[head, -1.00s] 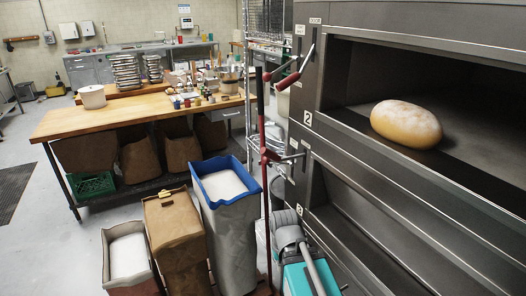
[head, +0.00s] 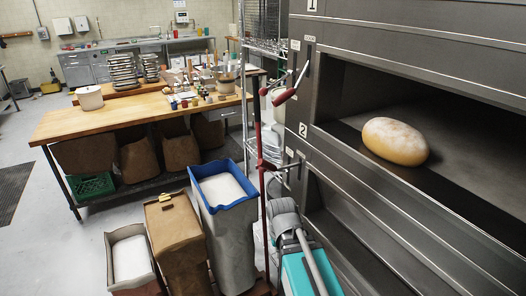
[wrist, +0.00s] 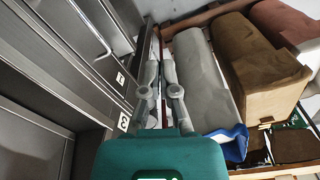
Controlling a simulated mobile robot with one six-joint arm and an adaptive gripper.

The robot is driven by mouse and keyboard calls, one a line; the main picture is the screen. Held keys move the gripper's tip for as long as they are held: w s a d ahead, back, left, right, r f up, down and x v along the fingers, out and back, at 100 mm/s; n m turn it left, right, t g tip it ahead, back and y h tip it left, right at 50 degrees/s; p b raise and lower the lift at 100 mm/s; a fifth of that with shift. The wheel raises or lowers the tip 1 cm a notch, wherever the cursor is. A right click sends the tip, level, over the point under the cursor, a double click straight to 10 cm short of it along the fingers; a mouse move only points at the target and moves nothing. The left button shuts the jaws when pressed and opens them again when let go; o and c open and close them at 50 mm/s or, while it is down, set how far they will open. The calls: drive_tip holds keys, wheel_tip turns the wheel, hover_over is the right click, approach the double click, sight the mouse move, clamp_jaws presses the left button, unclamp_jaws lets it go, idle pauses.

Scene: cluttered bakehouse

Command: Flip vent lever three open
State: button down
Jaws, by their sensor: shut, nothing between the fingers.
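The dark steel oven front (head: 385,205) fills the right of the head view. A lever with a red handle (head: 284,97) hangs from its upper left edge, beside small labels. A lower thin metal lever (head: 287,166) shows under the number 2 plate; its end overlaps the red parts behind it, and I cannot tell its setting. In the wrist view, the number 3 plate (wrist: 123,121) is just left of my gripper (wrist: 158,58). My gripper is shut and empty, alongside the oven's edge. No lever touch is clear. In the head view its fingertips are hidden.
A loaf (head: 395,141) lies in the open deck. A blue-rimmed bin (head: 228,222), a brown bin (head: 176,250) and a white-filled bin (head: 131,258) stand close left of my arm. A wooden table (head: 130,118) is behind. Open floor lies at far left.

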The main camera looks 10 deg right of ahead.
drive_tip(key=w+r+m+t+h+p, duration=0.15)
drive_tip(key=w+r+p, duration=0.25)
drive_tip(key=r+p, duration=0.65)
drive_tip(key=w+r+m+g+p, duration=0.1)
drive_tip(key=w+r+m+p, duration=0.15)
drive_tip(key=r+p, duration=0.85)
drive_tip(key=w+a+r+m+t+h+p, duration=0.1)
drive_tip(key=w+r+m, duration=0.3)
drive_tip(key=w, duration=0.4)
drive_tip(key=w+a+r+m+t+h+p, duration=0.1)
drive_tip(key=w+a+r+m+h+p, duration=0.1)
drive_tip(key=w+m, duration=0.4)
wheel_tip(320, 180, up, 2)
drive_tip(key=w+a+h, duration=0.1)
drive_tip(key=w, duration=0.1)
drive_tip(key=shift+w+r+m+t+p, duration=0.2)
drive_tip(key=shift+w+m+t+p, duration=0.1)
drive_tip(key=shift+m+t+p, duration=0.1)
drive_tip(key=shift+d+f, duration=0.1)
drive_tip(key=shift+f, duration=0.05)
drive_tip(key=shift+a+f+b+x, duration=0.25)
drive_tip(key=shift+a+b+x, duration=0.15)
drive_tip(key=shift+b+x, duration=1.7)
drive_tip(key=shift+a+f+b+x, duration=0.25)
drive_tip(key=shift+a+b+x, duration=0.2)
drive_tip(key=shift+b+x, duration=1.6)
drive_tip(key=shift+a+f+b+x, duration=0.25)
drive_tip(key=shift+a+b+x, duration=0.15)
drive_tip(key=shift+b+x, duration=1.7)
